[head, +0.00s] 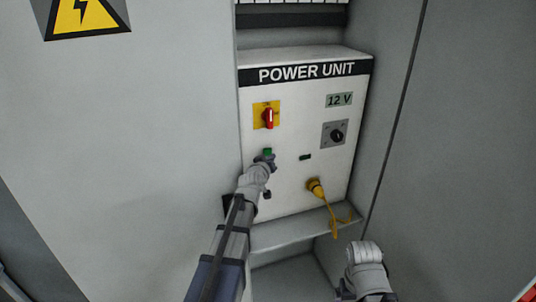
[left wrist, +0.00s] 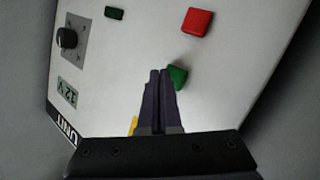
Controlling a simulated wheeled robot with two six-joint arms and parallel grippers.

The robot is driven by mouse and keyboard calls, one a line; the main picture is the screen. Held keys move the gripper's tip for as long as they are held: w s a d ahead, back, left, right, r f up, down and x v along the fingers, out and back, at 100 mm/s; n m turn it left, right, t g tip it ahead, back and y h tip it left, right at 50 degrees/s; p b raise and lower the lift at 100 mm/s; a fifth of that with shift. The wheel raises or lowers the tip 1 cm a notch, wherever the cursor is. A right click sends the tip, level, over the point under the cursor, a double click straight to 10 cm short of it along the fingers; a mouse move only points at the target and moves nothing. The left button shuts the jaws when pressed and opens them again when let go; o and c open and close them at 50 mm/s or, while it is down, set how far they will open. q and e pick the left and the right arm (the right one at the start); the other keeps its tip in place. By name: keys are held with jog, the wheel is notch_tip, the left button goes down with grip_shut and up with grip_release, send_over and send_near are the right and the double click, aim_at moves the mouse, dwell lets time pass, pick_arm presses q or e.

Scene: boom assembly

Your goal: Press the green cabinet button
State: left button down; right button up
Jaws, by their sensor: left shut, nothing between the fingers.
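The green button (head: 267,152) is on the white front panel of the power unit, below the red rotary switch. My left gripper (head: 264,159) is at the panel, just below the green button in the head view, and partly overlaps it. In the left wrist view, the closed fingers (left wrist: 160,75) point at the panel, with their tips right beside the green button (left wrist: 177,77) and overlapping its edge. I cannot tell whether they touch it. The fingers are shut with nothing between them.
A red button (left wrist: 196,22) is near the green one, hidden in the head view. The red rotary switch (head: 268,117), black knob (head: 337,135) and yellow plug (head: 315,187) are on the panel. Cabinet walls (head: 400,130) flank it, and a shelf ledge (head: 290,232) runs below.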

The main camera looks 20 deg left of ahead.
pick_arm(q)
jog(key=shift+w+a, duration=0.1)
jog(key=shift+w, duration=0.05)
dwell(0.8)
jog(key=shift+w+a, duration=0.2)
jog(key=shift+w+a+r, duration=0.1)
jog(key=shift+w+a, duration=0.25)
jog(key=shift+w, duration=0.1)
dwell(1.2)
jog(key=shift+s+d, duration=0.1)
jog(key=shift+s, duration=0.05)
jog(key=shift+s+d, duration=0.4)
jog(key=shift+s, duration=0.2)
jog(key=s+d, duration=0.3)
jog(key=shift+s+d, duration=0.15)
jog(key=shift+s, duration=0.25)
